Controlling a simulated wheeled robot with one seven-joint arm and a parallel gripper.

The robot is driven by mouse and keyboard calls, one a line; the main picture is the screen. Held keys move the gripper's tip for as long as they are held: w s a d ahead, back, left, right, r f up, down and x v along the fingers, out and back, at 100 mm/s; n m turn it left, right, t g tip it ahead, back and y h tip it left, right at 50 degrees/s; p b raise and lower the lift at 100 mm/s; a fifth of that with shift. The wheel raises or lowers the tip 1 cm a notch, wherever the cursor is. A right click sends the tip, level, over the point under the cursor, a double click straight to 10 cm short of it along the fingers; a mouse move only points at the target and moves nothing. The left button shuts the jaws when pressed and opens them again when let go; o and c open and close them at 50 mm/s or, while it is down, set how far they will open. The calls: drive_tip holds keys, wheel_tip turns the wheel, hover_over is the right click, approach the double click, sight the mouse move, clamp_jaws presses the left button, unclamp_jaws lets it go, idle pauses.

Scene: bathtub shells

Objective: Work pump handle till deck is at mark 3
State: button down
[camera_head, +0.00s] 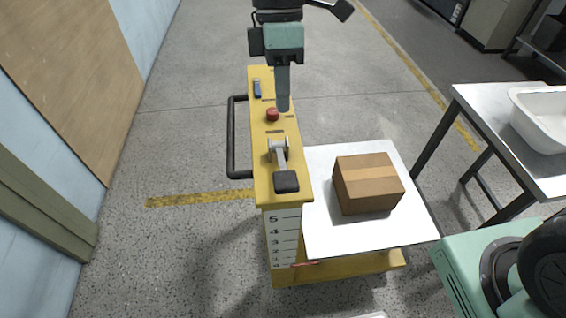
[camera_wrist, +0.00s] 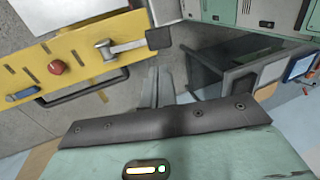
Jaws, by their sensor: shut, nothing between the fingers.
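The yellow lift cart (camera_head: 259,180) stands in the middle of the head view. Its pump handle (camera_head: 280,155) is a grey lever with a black pad, lying toward the near end of the cart's top; it also shows in the wrist view (camera_wrist: 125,46). The white deck (camera_head: 323,236) carries a cardboard box (camera_head: 367,184). A numbered scale (camera_head: 283,238) is on the near face; a red pointer (camera_head: 305,264) sits near its lowest marks. My gripper (camera_head: 283,107) is shut and empty, above the cart top beyond the handle; its fingers show in the wrist view (camera_wrist: 157,88).
A red button (camera_head: 272,114) and a blue switch (camera_head: 257,88) are on the cart top. A black bar handle (camera_head: 232,140) runs along its left side. A metal table (camera_head: 490,115) with a white basin (camera_head: 540,118) stands right. The floor left is clear.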

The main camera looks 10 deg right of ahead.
sight(286, 179)
drive_tip(key=p+x, duration=0.3)
drive_tip(key=x, duration=1.1)
drive_tip(key=shift+d, duration=0.1)
